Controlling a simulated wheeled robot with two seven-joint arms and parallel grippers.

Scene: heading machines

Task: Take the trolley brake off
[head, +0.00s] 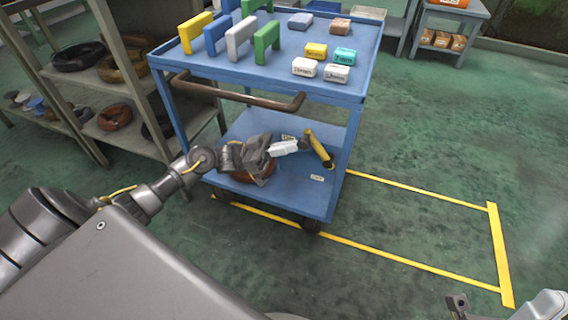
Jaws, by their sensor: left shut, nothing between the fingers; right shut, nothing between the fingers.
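The blue trolley (285,73) stands at the centre of the head view, with a dark push handle (240,96) on its near side. A yellow lever (319,148) with a dark lower end stands tilted at its lower shelf (290,197); it looks like the brake lever. My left gripper (300,145) is shut, its fingertips beside the lever's upper part; I cannot tell whether they touch it. My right gripper (457,305) is shut and empty at the bottom right, partly cut off by the frame edge.
Coloured blocks, including a green one (266,42), and small labelled boxes (316,50) sit on the trolley top. A rack (95,88) with coils stands close on the left. Yellow floor lines (420,192) mark a clear bay on the right.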

